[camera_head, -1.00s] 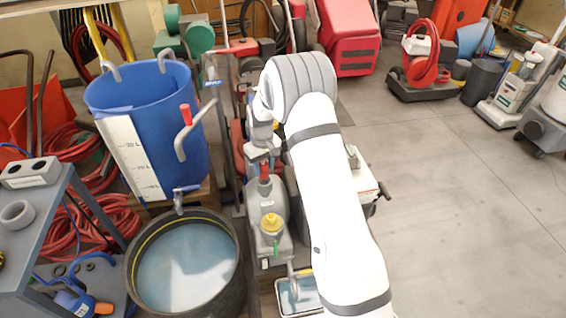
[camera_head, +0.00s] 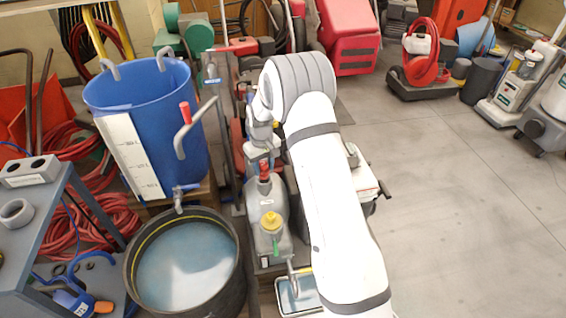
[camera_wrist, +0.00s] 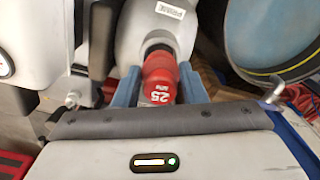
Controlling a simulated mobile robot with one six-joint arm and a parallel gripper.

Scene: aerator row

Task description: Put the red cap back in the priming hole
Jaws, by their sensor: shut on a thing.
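The red cap (camera_wrist: 160,78), marked 25, is between the two blue fingers of my gripper (camera_wrist: 160,90) in the wrist view. My gripper is shut on it. In the head view the red cap (camera_head: 264,169) shows just below my gripper (camera_head: 263,160), over the grey pump body (camera_head: 267,205). The priming hole (camera_wrist: 158,47) shows as a dark ring at the cap's far end, near a label on the pump (camera_wrist: 135,30). The cap hides most of the hole. I cannot tell whether the cap is seated in it or just above it.
A yellow cap (camera_head: 270,221) sits on the pump's front. The blue tank (camera_head: 150,110) and a black tub of water (camera_head: 187,270) stand to the left. A small tray (camera_head: 299,296) lies in front. Open floor (camera_head: 470,220) is on the right.

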